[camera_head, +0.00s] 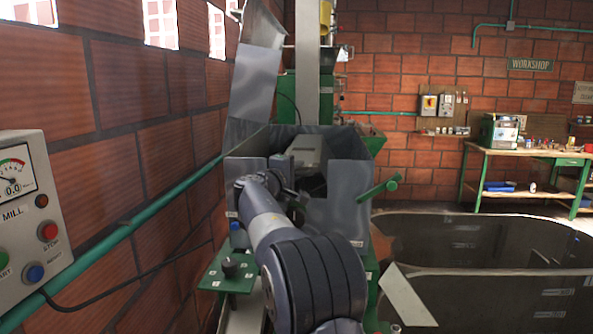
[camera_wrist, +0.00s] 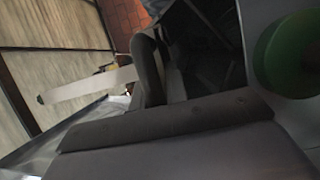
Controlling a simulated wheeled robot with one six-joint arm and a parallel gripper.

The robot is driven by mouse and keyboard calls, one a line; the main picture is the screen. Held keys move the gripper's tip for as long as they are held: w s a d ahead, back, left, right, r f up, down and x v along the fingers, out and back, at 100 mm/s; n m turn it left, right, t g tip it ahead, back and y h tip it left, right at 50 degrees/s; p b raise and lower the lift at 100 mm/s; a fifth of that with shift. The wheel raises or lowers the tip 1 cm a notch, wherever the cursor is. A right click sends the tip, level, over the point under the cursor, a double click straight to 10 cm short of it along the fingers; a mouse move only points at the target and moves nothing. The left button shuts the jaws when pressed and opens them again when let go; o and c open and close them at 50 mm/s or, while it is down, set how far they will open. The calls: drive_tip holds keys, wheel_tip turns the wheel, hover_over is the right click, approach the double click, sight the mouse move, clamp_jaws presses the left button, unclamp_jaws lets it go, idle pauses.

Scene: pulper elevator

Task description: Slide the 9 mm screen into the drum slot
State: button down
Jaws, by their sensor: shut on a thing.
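My gripper (camera_head: 297,200) is at the front of the grey machine housing, by its dark opening. My own arm hides much of it in the head view. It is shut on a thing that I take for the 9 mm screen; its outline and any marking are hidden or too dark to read. In the wrist view a dark upright finger-like part (camera_wrist: 149,70) stands beyond a broad grey surface with a dark edge. The dark opening (camera_head: 315,182) lies between two grey front panels. The drum slot itself cannot be made out.
A green handle (camera_head: 380,188) sticks out right of the opening; a green round part (camera_wrist: 290,55) is close in the wrist view. A brick wall and green pipe are close on the left. A large grey tank (camera_head: 480,270) and a pale tilted plate (camera_head: 405,297) are right.

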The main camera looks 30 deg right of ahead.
drive_tip(key=shift+w+d+r+p, duration=0.1)
drive_tip(key=shift+w+d+p, duration=0.45)
drive_tip(key=shift+w, duration=0.3)
drive_tip(key=c, duration=1.4)
unclamp_jaws()
drive_tip(key=shift+c, duration=0.2)
drive_tip(key=shift+o, duration=0.6)
drive_tip(key=shift+a+f, duration=0.1)
drive_tip(key=shift+f, duration=0.1)
drive_tip(key=b+v, duration=0.4)
drive_tip(key=v, duration=0.6)
drive_tip(key=shift+s+a, duration=0.25)
drive_tip(key=shift+s, duration=0.05)
drive_tip(key=shift+w+d+r, duration=0.1)
